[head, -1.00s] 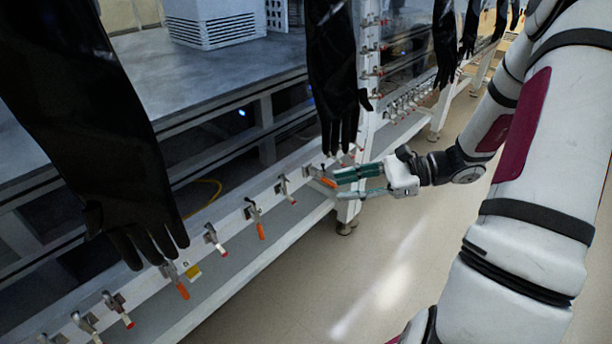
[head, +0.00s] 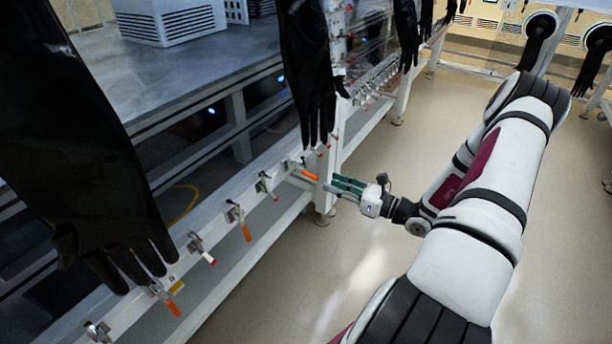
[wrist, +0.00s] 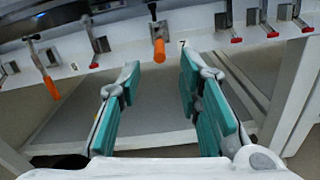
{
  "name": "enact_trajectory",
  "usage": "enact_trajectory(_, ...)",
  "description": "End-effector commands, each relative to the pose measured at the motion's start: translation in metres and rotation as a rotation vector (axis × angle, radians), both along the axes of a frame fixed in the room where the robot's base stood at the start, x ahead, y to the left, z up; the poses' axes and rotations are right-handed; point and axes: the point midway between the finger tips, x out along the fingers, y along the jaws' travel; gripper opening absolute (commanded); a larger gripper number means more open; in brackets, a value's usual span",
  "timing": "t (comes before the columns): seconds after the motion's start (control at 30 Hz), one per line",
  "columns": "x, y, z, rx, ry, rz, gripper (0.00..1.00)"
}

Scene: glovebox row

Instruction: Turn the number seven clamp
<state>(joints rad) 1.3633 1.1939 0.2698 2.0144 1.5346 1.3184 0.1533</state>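The number seven clamp (wrist: 159,48) has an orange handle and sits on the white rail, with a small "7" label (wrist: 182,43) to its right. In the wrist view its handle hangs just beyond my gripper (wrist: 161,72), roughly between the two teal fingertips. The gripper is open and empty, and no contact with the handle shows. In the head view my gripper (head: 340,187) is just right of an orange-handled clamp (head: 307,173) near the white post.
More clamps line the rail, some with red tips (wrist: 94,62) and one with an orange handle (wrist: 51,86) at left. Black gloves (head: 308,75) hang above the rail. A white post (wrist: 287,100) stands right of the gripper. The floor at right (head: 400,250) is clear.

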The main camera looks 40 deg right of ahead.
Motion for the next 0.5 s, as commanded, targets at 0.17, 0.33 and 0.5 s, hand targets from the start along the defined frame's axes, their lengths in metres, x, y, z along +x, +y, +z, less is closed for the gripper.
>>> enact_trajectory(0.17, 0.034, 0.014, -0.001, -0.002, -0.001, 0.004, 0.32)
enact_trajectory(0.33, 0.063, 0.025, -0.001, -0.002, -0.001, 0.004, 0.32)
enact_trajectory(0.5, 0.082, 0.031, -0.001, -0.001, 0.0, 0.003, 0.32)
